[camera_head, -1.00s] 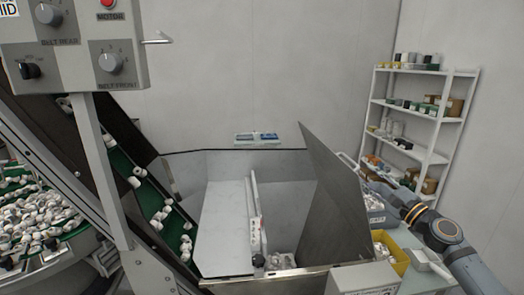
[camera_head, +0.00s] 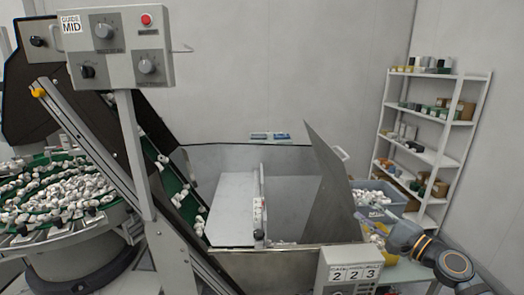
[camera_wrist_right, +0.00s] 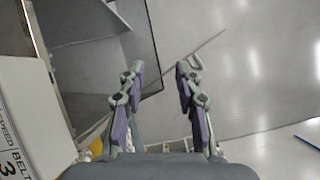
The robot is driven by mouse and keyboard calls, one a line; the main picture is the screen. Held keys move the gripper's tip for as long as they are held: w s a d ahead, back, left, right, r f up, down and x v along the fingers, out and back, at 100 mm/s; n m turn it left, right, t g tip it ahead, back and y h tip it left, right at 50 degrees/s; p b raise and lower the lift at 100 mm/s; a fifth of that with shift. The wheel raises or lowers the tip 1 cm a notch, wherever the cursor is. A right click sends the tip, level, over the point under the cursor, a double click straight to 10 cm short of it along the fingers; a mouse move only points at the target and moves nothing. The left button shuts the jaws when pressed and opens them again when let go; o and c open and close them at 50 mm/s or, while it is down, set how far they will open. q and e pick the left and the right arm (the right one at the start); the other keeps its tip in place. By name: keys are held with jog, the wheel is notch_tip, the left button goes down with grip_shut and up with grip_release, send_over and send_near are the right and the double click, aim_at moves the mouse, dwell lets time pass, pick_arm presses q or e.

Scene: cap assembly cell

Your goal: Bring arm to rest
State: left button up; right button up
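My right arm comes in at the lower right of the head view, with its wrist low beside the hopper. My right gripper (camera_wrist_right: 160,78) shows clearly in the right wrist view. Its two fingers are apart, with nothing between them. In the head view its fingers are hard to make out. My left gripper is in neither view. The hopper (camera_head: 290,260) is a metal bin with a dark raised panel (camera_head: 335,195) on its right side. A pale handle (camera_head: 341,153) stands at the panel's upper edge, clear of my arm.
A control box (camera_head: 115,45) on a post and an inclined green belt (camera_head: 180,190) stand left, by a round feeder (camera_head: 60,195) full of white caps. A counter box (camera_head: 345,257), a blue bin (camera_head: 398,198) and a shelf (camera_head: 440,125) are at right. Open floor shows in the wrist view.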

jog(key=s+a+f+n+g+h, duration=0.1)
jog(key=s+a+f+n+g, duration=0.2)
jog(key=s+a+f+n, duration=0.25)
jog(key=s+a+f+n+g, duration=0.35)
jog(key=s+f, duration=0.25)
jog(key=f, duration=0.3)
jog(key=s+a+f+n+g+h, duration=0.1)
jog(key=s+a+f+n+g, duration=0.1)
jog(key=s+a+f+n, duration=0.35)
jog(key=s+d+f+n+g+h, duration=0.1)
jog(key=s+d+f+g+h, duration=0.1)
jog(key=s+d+f+h, duration=0.45)
jog(key=s+d+f+n+g+h, duration=0.1)
jog(key=s+d+g+h, duration=0.15)
jog(key=s, duration=0.75)
notch_tip(320, 180, down, 23)
jog(key=d, duration=0.2)
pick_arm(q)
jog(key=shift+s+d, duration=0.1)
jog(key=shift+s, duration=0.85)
pick_arm(e)
jog(key=s+d+f+m+g, duration=0.1)
jog(key=s+d+f, duration=0.1)
jog(key=s+f, duration=1.7)
jog(key=shift+s+f+g+y, duration=0.2)
jog(key=shift+s+g+y, duration=0.1)
jog(key=shift+s+g, duration=0.15)
